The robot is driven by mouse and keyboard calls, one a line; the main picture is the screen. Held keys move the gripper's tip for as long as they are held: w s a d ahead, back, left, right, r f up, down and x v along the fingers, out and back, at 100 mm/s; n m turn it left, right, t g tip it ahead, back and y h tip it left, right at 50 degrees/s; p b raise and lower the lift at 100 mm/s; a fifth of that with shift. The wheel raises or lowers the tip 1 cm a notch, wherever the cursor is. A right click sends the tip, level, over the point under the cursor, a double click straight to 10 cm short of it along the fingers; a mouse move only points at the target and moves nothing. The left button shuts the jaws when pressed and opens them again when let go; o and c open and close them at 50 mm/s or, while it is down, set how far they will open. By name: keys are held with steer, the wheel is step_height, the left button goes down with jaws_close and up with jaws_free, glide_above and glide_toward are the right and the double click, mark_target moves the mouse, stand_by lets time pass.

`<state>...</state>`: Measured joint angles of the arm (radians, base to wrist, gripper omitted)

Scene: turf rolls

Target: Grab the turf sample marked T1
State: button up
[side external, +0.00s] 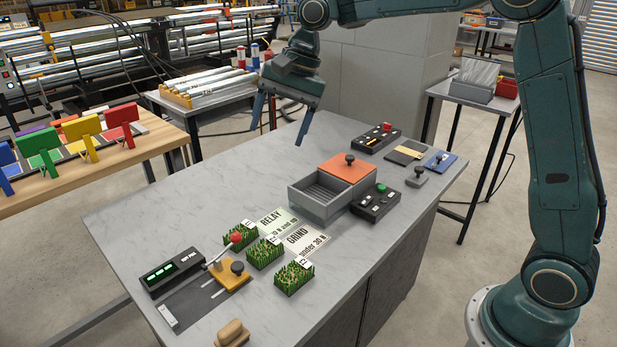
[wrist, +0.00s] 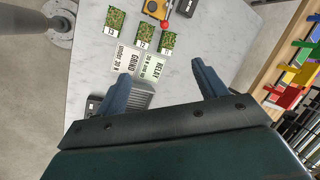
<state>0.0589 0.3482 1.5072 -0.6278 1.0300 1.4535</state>
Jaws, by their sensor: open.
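Three small green turf samples stand in a row on the grey bench: one at the back (side external: 240,236), one in the middle (side external: 264,255) and one at the front (side external: 293,278). Each carries a small white tag, too small to read surely, so I cannot tell which is T1. The wrist view shows them at the top, left (wrist: 115,20), middle (wrist: 146,34) and right (wrist: 168,42). My gripper (side external: 276,137) is open and empty, high above the bench's back edge and well apart from the samples. Its fingers (wrist: 161,70) also show in the wrist view.
RELAY (side external: 272,220) and GRIND (side external: 304,239) cards lie beside the samples. A lever with a red knob (side external: 236,238) reaches close to the back sample. A grey open box (side external: 320,206) and an orange lid (side external: 348,170) stand farther right. The bench's left back area is clear.

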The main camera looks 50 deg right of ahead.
steer(key=w+f+m+g, duration=0.1)
steer(key=w+f+m, duration=0.2)
steer(key=w+f, duration=0.45)
steer(key=m+g+y, duration=0.1)
steer(key=m, duration=0.2)
glide_toward(240, 230)
steer(key=v, duration=0.4)
steer(key=shift+w+f, duration=0.2)
steer(key=shift+x, duration=4.25)
steer(key=shift+s+a, duration=0.1)
steer(key=shift+s, duration=0.05)
steer(key=shift+x, duration=2.55)
